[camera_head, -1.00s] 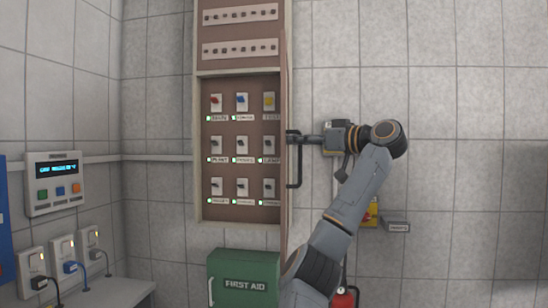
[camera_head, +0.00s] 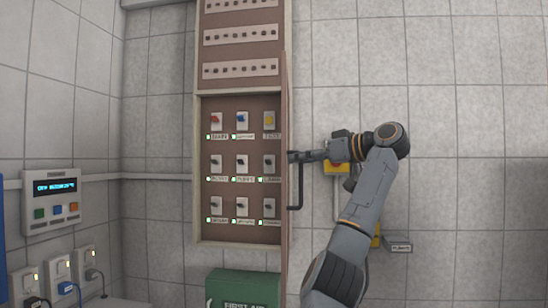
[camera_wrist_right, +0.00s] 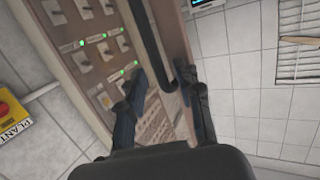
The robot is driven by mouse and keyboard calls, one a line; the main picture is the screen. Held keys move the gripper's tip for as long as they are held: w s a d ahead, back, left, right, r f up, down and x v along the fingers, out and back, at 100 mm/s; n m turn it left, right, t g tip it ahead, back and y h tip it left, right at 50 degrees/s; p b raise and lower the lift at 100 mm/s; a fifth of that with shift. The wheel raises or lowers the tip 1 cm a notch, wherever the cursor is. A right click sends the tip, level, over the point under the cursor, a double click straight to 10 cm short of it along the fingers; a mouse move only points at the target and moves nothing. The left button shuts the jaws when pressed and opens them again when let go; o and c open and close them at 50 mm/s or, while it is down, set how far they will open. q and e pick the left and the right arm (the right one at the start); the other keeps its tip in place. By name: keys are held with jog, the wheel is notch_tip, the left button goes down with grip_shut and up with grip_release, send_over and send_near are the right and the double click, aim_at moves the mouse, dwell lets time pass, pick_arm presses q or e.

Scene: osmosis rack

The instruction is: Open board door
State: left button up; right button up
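The brown electrical board (camera_head: 243,150) hangs on the wall, its inside with several switches and green lights showing. Its door (camera_head: 287,120) stands out from the right side, seen nearly edge-on in the head view. A black bar handle (camera_head: 297,195) is on the door's right face. My right gripper (camera_head: 298,157) is at the upper part of this handle. In the right wrist view, the fingers of my right gripper (camera_wrist_right: 160,75) are spread apart, with the black handle (camera_wrist_right: 148,40) between and beyond them. Whether they touch it cannot be told. My left gripper is out of view.
A green first-aid box (camera_head: 243,288) is below the board. A control panel (camera_head: 53,201) and plugged sockets (camera_head: 60,275) are on the left wall. A yellow-red switch (camera_head: 338,167) is behind my right arm. The tiled wall at right is clear.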

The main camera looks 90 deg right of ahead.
jog(key=s+d+p, duration=0.1)
jog(key=s+p, duration=0.9)
jog(key=s, duration=0.4)
jog(key=shift+s+r, duration=0.3)
jog(key=shift+r, duration=0.15)
dwell(0.7)
